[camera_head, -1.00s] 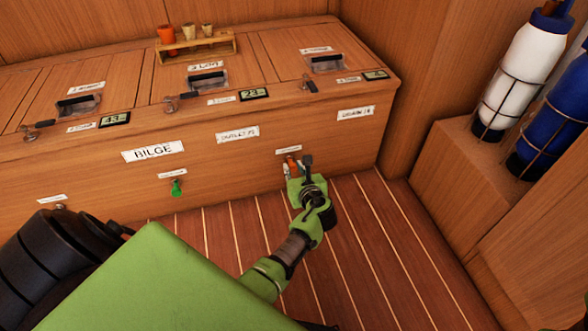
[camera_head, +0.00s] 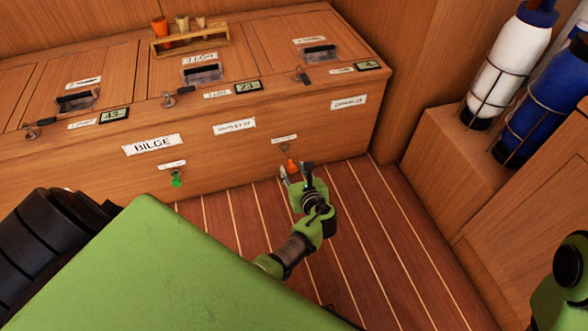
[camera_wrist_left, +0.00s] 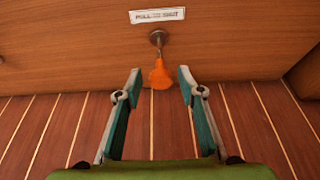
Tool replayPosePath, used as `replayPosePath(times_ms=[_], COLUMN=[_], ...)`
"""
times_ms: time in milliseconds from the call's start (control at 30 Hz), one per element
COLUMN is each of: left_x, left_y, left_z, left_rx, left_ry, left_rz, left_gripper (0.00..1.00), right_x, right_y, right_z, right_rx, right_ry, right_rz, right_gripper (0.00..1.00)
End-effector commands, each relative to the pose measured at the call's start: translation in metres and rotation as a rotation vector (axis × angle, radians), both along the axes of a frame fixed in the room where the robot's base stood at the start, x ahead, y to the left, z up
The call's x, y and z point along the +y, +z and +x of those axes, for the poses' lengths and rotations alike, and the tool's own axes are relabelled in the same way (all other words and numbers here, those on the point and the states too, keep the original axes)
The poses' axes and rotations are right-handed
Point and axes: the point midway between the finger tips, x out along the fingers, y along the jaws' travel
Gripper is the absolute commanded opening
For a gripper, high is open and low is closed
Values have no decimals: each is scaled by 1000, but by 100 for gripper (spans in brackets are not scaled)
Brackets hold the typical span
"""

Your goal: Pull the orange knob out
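The orange knob (camera_head: 291,164) hangs from a round metal mount low on the wooden front, under a small white label (camera_head: 284,139). In the left wrist view the orange knob (camera_wrist_left: 160,76) is centred, its wide end down. My left gripper (camera_head: 296,172) is just in front of it. In the wrist view the left gripper (camera_wrist_left: 160,78) is open, one finger on each side of the knob, with a gap visible on both sides. Part of my right arm (camera_head: 570,275) shows at the right edge; its gripper is out of view.
A green knob (camera_head: 176,179) sits further left on the same front, near the BILGE label (camera_head: 153,144). A wooden rack (camera_head: 190,42) with small cups stands on top. White (camera_head: 512,65) and blue (camera_head: 548,105) cylinders stand at right. The striped floor (camera_head: 370,230) is clear.

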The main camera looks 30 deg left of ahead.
Motion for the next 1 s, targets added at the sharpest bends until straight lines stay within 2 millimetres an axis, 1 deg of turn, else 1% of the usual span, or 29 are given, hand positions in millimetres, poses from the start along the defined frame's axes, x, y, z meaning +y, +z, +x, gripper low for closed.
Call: replayPosePath(times_ms=[267,367,467,600,800,1000], left_x=[0,-3,-11,-29,-48,-53], left_y=[0,2,6,15,25,29], left_z=[0,-2,-8,-24,-41,-45], left_rx=[-1,-1,-2,-1,0,0], left_ry=[0,-2,-2,-2,-1,0], left_rz=[1,0,-2,-2,-1,0], left_gripper=[38,38,38,38,38,38], right_x=[0,0,0,0,0,0], right_y=[0,1,1,0,0,0], right_z=[0,0,0,0,0,0], right_rx=[0,-1,-1,-1,-1,-1], right_ry=[0,0,0,0,0,0], right_rz=[0,0,0,0,0,0], right_gripper=[0,0,0,0,0,0])
